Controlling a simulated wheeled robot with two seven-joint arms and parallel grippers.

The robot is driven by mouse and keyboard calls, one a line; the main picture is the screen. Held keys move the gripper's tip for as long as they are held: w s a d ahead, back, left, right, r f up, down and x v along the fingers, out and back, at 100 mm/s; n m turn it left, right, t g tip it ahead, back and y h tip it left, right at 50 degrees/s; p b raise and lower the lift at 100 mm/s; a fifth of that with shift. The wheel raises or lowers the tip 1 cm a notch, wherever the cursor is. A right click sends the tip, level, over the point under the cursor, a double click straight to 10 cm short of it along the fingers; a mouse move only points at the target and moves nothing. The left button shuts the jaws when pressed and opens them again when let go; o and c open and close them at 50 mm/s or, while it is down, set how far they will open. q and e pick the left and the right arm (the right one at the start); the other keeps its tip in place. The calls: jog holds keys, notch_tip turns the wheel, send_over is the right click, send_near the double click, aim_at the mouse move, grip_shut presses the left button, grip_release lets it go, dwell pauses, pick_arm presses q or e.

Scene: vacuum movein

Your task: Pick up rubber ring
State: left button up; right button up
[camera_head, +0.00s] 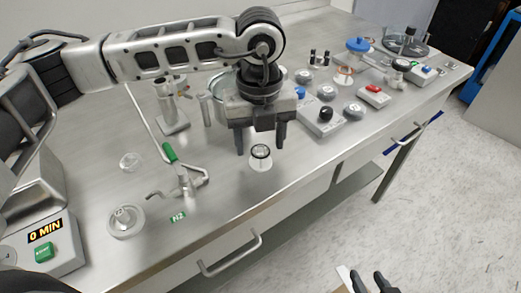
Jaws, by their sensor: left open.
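A dark ring (261,151), which looks like the rubber ring, sits on top of a small pale round stand (261,163) near the front middle of the steel bench. My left gripper (261,148) points down with its two dark fingers apart, one to either side of the ring in the picture. It is open and holds nothing; its exact height above the ring is hard to judge. My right gripper (370,282) shows only its dark fingertips at the bottom edge, in front of the bench. A gap shows between them, with nothing in it.
A valve with a green handle (169,152) and a round flange (125,221) stand to the left. A timer box (45,240) is at the lower left. Several knobs, a box with a black knob (325,116) and a red-switch box (374,95) crowd the right.

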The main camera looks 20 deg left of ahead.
dwell(0.4)
pick_arm(q)
jog(key=c, duration=1)
jog(key=shift+o, duration=0.2)
